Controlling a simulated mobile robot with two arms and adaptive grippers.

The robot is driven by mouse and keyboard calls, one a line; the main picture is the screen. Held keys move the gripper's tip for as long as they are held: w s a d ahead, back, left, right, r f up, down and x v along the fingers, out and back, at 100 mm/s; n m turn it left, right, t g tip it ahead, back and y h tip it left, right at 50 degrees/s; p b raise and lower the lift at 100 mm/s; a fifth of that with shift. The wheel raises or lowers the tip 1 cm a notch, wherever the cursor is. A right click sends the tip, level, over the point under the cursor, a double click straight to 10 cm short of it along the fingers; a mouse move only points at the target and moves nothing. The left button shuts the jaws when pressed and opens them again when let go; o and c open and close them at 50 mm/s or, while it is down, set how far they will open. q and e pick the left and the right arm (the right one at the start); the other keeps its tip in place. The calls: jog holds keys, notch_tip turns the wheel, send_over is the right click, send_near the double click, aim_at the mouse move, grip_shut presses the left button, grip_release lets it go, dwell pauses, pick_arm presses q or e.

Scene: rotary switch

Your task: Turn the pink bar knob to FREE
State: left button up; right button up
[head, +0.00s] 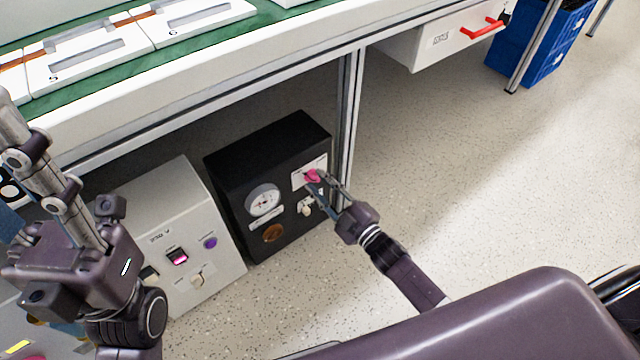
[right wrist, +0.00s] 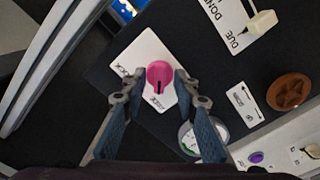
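The pink bar knob (head: 312,176) sits on a white label plate on the front of a black box (head: 262,150). In the right wrist view the knob (right wrist: 160,72) shows a short black mark toward the bottom of the picture. The mark faces a small word on the plate (right wrist: 135,52) that is hard to read; another word, partly hidden, is on the left. My right gripper (head: 322,188) is open at the knob, with its fingertips (right wrist: 160,84) on either side and small gaps visible. My left gripper's fingers cannot be made out near my left arm (head: 80,260).
The black box also has a round gauge (head: 263,200), a brown knob (head: 273,233) and a pale switch (head: 305,207). A grey box (head: 175,215) with a purple button stands to its left. A table leg (head: 348,120) rises close behind the right gripper.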

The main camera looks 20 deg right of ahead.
jog(key=v, duration=1.2)
